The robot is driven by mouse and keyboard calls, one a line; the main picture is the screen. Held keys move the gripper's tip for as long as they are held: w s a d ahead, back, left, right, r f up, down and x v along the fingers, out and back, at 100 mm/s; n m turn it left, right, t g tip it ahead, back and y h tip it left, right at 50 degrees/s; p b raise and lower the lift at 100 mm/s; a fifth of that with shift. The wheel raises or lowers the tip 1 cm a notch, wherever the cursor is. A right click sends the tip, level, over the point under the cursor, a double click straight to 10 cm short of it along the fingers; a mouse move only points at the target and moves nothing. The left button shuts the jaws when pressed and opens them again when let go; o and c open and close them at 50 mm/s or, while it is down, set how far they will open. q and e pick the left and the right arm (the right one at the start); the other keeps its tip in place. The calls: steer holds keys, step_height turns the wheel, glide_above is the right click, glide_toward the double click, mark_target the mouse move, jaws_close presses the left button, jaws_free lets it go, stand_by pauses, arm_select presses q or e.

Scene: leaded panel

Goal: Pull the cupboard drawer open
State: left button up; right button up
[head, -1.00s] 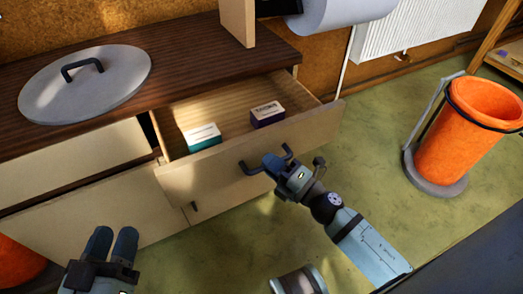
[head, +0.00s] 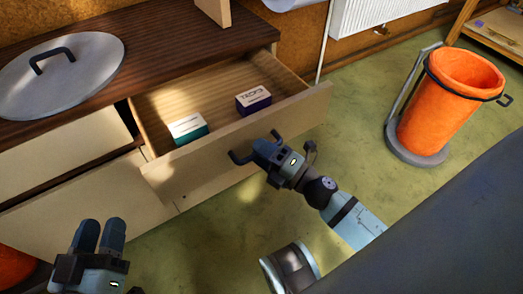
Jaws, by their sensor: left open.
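The cupboard drawer (head: 205,158) stands out from the cupboard, pulled well open, with its pale wooden inside showing. Its dark bar handle (head: 238,158) is on the drawer front. My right gripper (head: 263,150) is at the middle of the handle and appears shut on it; its fingers partly hide the bar. A teal-and-white box (head: 187,128) and a purple-and-white box (head: 254,98) lie in the drawer. My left gripper (head: 100,230) is open and empty at the lower left, apart from the cupboard.
A grey round lid (head: 65,85) with a dark handle lies on the brown cupboard top (head: 175,50). An orange bin (head: 450,105) in a grey stand is at the right. Green floor (head: 350,125) lies clear between drawer and bin. A white radiator (head: 375,12) is behind.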

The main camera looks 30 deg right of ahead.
steer(key=v, duration=1.4)
steer(key=shift+p, duration=0.4)
steer(key=shift+w, duration=0.1)
